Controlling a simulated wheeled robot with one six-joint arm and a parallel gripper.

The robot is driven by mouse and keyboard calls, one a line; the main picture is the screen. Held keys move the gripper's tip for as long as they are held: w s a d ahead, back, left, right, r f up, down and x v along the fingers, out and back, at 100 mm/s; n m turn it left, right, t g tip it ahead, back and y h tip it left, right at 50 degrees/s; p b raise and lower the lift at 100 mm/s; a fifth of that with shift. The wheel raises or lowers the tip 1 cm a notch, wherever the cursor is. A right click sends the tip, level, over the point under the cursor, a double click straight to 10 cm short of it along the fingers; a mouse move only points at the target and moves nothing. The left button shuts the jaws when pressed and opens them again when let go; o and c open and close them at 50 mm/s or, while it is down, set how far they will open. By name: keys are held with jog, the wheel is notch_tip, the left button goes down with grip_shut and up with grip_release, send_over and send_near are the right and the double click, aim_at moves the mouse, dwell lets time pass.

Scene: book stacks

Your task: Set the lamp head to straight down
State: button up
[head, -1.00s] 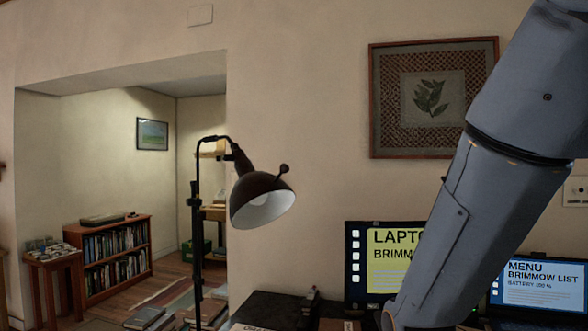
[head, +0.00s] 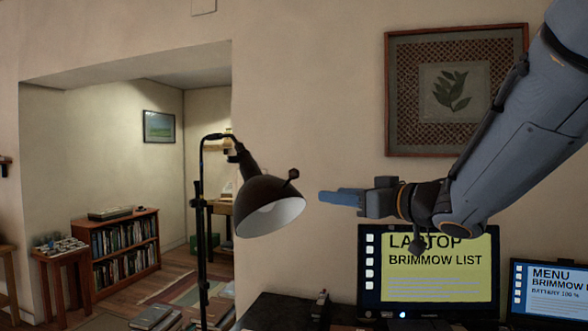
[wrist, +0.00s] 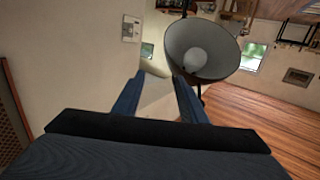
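The floor lamp has a dark shade, its lamp head (head: 262,203), on a thin black stand (head: 202,240) left of centre. The head is tilted, its pale inside opening down and to the right. A small knob (head: 292,174) sticks up from the shade's upper right side. My gripper (head: 322,197) points left toward the shade, apart from it in the picture. In the wrist view my gripper (wrist: 158,76) has its two blue fingers apart with nothing between them. The lamp head (wrist: 200,50) shows there beyond the right fingertip, its open side and bulb facing the camera.
A laptop screen (head: 428,270) and a menu screen (head: 550,290) stand below my arm. A framed leaf picture (head: 455,90) hangs behind. A bookcase (head: 120,250) and stacked books (head: 155,318) are at the left. The space between gripper and lamp looks clear.

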aim_at(299, 174)
jog(key=s+a+r+n+g+y, duration=0.3)
jog(key=s+a+r+n+y, duration=0.1)
jog(key=s+r, duration=0.1)
jog(key=p+x, duration=0.2)
jog(key=x, duration=0.5)
jog(key=shift+s+a, duration=0.1)
jog(key=shift+a, duration=0.25)
grip_shut()
